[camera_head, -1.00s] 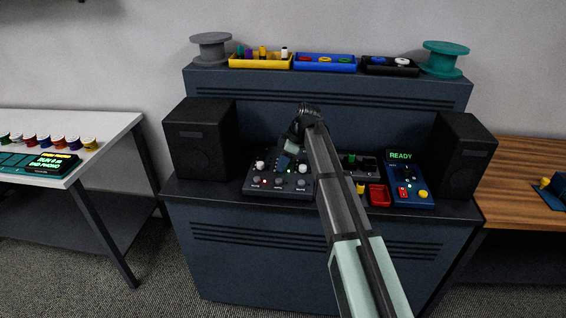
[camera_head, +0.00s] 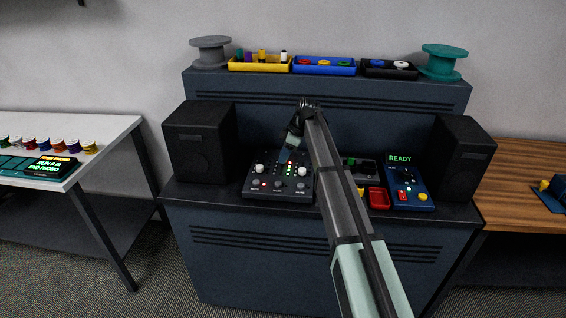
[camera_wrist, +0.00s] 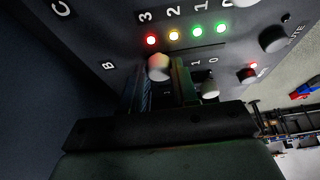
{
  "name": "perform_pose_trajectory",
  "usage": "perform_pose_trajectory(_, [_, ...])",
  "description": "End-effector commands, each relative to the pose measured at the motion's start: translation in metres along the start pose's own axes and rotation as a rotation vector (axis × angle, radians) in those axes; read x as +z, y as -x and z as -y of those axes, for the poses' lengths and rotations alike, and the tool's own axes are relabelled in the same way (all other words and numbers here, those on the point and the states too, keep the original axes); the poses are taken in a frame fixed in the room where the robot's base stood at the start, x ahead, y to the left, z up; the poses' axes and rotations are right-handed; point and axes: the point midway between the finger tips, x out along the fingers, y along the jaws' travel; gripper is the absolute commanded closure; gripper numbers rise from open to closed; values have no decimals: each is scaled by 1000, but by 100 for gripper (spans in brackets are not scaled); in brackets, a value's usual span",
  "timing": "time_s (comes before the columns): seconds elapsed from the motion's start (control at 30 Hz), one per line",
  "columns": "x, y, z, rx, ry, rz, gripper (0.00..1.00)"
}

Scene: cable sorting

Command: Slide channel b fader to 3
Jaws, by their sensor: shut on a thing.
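The mixer panel (camera_head: 278,198) stands on the console, with white fader knobs and a lit column of lights. In the wrist view, the white channel B fader knob (camera_wrist: 158,68) is between my gripper's fingers (camera_wrist: 162,88), near the B letter. It lies beside the red light (camera_wrist: 151,39) at the 3 end of the scale. Yellow and green lights are lit along the scale from 2 towards 0. My gripper (camera_head: 284,157) is shut on the knob; its fingers hide part of the panel. Another pale knob (camera_wrist: 210,89) is just right of the fingers.
Black speakers (camera_head: 200,145) (camera_head: 458,160) flank the console. Yellow, blue and black bins (camera_head: 324,71) stand on the shelf above.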

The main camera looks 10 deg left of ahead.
Motion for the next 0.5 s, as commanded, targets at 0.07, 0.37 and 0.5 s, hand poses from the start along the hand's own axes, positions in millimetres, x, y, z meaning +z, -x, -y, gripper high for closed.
perform_pose_trajectory(0.07, [-1,1,-9,1,-1,0,100])
perform_pose_trajectory(0.37, [0,1,-10,8,-1,-1,67])
perform_pose_trajectory(0.5, [0,1,-10,6,-1,-1,54])
